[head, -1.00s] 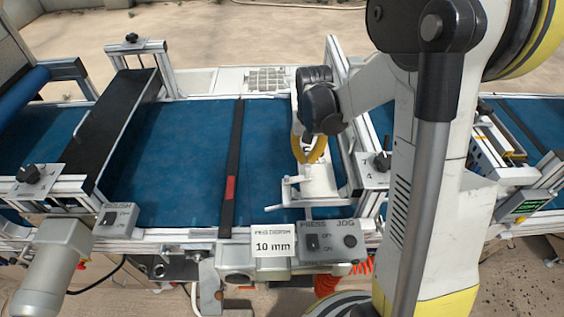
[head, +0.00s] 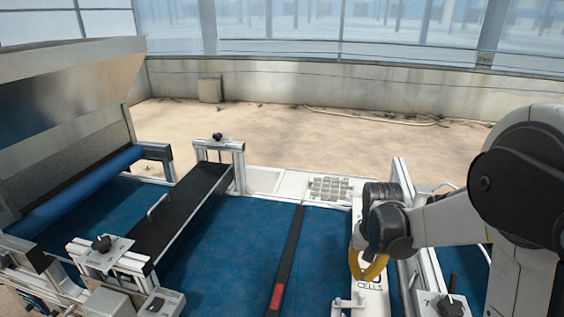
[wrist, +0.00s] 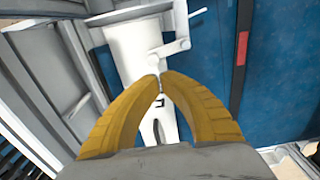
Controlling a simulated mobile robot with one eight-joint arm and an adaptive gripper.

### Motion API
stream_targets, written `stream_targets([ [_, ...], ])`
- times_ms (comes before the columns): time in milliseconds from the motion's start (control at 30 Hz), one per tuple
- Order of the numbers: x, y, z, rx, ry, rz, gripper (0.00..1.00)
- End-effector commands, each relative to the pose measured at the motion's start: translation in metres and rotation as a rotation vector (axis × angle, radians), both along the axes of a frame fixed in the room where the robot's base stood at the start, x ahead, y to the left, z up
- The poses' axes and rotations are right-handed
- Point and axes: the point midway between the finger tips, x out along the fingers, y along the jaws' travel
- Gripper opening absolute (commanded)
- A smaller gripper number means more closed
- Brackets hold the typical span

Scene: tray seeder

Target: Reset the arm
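My gripper (head: 368,266) hangs from my arm at the right in the head view, over the white press part marked "CELLS" (head: 372,285). In the wrist view its two yellow fingers (wrist: 161,78) curve together and their tips meet, with nothing visible between them. A white part with a crank-like handle (wrist: 140,45) lies beneath the fingertips. I cannot tell whether the tips touch it.
The blue belt (head: 225,245) runs across the machine, with a black bar with a red mark (head: 287,250) lying over it. A black cross plate (head: 178,215) and metal hopper (head: 85,90) stand to the left. A gridded plate (head: 328,187) lies at the back.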

Motion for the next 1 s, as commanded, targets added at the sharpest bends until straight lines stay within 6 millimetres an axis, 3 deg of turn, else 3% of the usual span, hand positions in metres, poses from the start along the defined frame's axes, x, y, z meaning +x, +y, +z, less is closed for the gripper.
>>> stream_targets([
  [167, -0.019, 0.014, 0.030, -0.014, -0.088, 0.047, 0.00],
  [300, -0.045, 0.030, 0.059, -0.030, -0.200, 0.104, 0.00],
  [500, -0.089, 0.050, 0.082, -0.055, -0.362, 0.184, 0.00],
  [733, -0.132, 0.066, 0.083, -0.082, -0.525, 0.264, 0.00],
  [1000, -0.149, 0.072, 0.080, -0.095, -0.603, 0.298, 0.00],
])
